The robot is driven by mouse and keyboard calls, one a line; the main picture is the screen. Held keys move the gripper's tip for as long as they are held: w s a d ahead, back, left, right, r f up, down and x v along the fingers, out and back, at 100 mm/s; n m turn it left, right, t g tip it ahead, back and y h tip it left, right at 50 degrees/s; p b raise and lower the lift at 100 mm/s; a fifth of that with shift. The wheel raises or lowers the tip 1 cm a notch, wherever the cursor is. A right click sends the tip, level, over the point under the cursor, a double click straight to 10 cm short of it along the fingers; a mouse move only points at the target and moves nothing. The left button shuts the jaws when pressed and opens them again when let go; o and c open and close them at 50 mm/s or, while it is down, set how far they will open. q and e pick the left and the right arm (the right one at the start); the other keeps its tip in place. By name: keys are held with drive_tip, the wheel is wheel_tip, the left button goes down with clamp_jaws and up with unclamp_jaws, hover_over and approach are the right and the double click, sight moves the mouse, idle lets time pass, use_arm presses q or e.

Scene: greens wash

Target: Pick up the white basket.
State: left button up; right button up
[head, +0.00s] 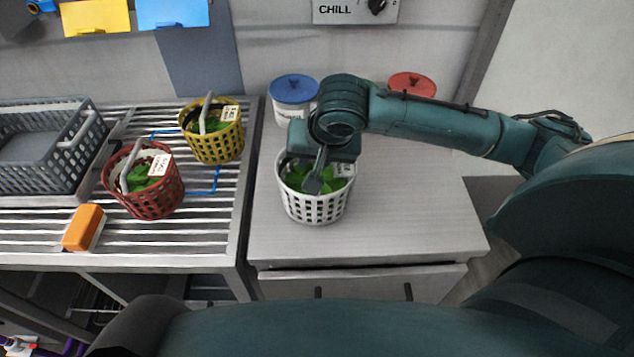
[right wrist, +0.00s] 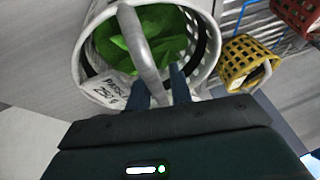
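The white basket (head: 316,207) stands upright on the grey counter, left of its middle, with green leaves and a paper label in it. It also shows in the right wrist view (right wrist: 203,62), with its pale handle (right wrist: 141,50) running down between the fingers. My right gripper (head: 318,172) reaches down over the basket. Its two fingers (right wrist: 160,92) lie close on either side of the handle and look shut on it. The hand hides part of the handle and rim in the head view. My left gripper is not in view.
On the slatted rack to the left stand a yellow basket (head: 216,146), a red basket (head: 152,197), a grey crate (head: 48,182) and an orange block (head: 84,228). Blue-lidded (head: 294,90) and red-lidded (head: 412,86) tubs stand behind. The counter (head: 420,215) is clear to the right.

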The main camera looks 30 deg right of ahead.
drive_tip(key=shift+c, duration=0.4)
clamp_jaws()
drive_tip(key=shift+r, duration=0.2)
drive_tip(key=shift+r+p, duration=0.5)
drive_tip(key=shift+r, duration=4.35)
